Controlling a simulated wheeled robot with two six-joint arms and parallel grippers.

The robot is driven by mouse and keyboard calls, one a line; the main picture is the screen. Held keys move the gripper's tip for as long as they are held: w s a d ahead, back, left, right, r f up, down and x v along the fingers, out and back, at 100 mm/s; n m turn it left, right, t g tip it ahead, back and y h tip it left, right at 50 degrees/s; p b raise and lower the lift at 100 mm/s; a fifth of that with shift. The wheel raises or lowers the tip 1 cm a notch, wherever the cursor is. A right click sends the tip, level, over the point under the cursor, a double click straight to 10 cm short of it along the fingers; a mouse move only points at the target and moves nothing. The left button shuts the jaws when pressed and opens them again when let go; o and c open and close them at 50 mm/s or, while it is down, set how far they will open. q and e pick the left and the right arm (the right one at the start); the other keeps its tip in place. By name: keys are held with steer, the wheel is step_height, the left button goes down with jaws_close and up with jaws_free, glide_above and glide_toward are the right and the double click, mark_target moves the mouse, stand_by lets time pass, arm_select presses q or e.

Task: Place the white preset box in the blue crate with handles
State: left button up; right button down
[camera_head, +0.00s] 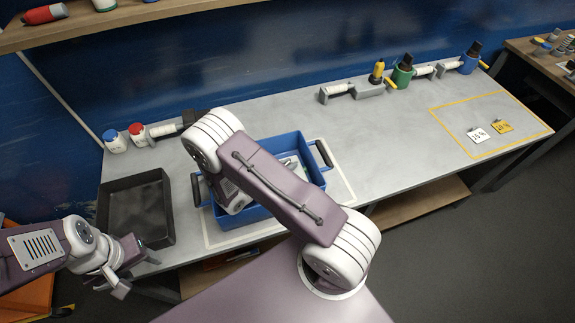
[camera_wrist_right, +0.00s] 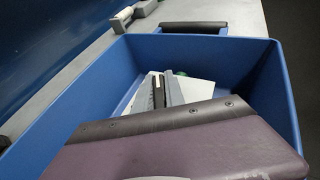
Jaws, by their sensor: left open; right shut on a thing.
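The blue crate with handles (camera_head: 314,170) stands on the grey table, partly covered by my right arm in the head view. It fills much of the right wrist view (camera_wrist_right: 235,55). My right gripper (camera_wrist_right: 165,90) reaches down inside the crate walls and is shut on the white preset box (camera_wrist_right: 198,91). Only part of the white box shows beside the fingers; my wrist hides the rest, and I cannot tell whether it touches the crate floor. My left gripper (camera_head: 133,268) is open and empty, in front of the table's left end.
A black open tray (camera_head: 136,212) stands left of the crate. Red-capped and blue-capped jars (camera_head: 137,134) stand behind it. Several tools line the back edge, including a green one (camera_head: 403,72). A yellow-outlined area (camera_head: 468,112) with two small cards lies right. The table's middle is clear.

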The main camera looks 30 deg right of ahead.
steer(key=shift+f, duration=0.2)
steer(key=c, duration=1.4)
jaws_free()
steer(key=shift+r, duration=0.1)
steer(key=shift+r, duration=0.15)
steer(key=shift+a, duration=0.25)
steer(key=v, duration=1.1)
steer(key=shift+s+a+b, duration=0.2)
steer(key=shift+a+b, duration=0.05)
steer(key=shift+b, duration=0.2)
steer(key=shift+r, duration=0.1)
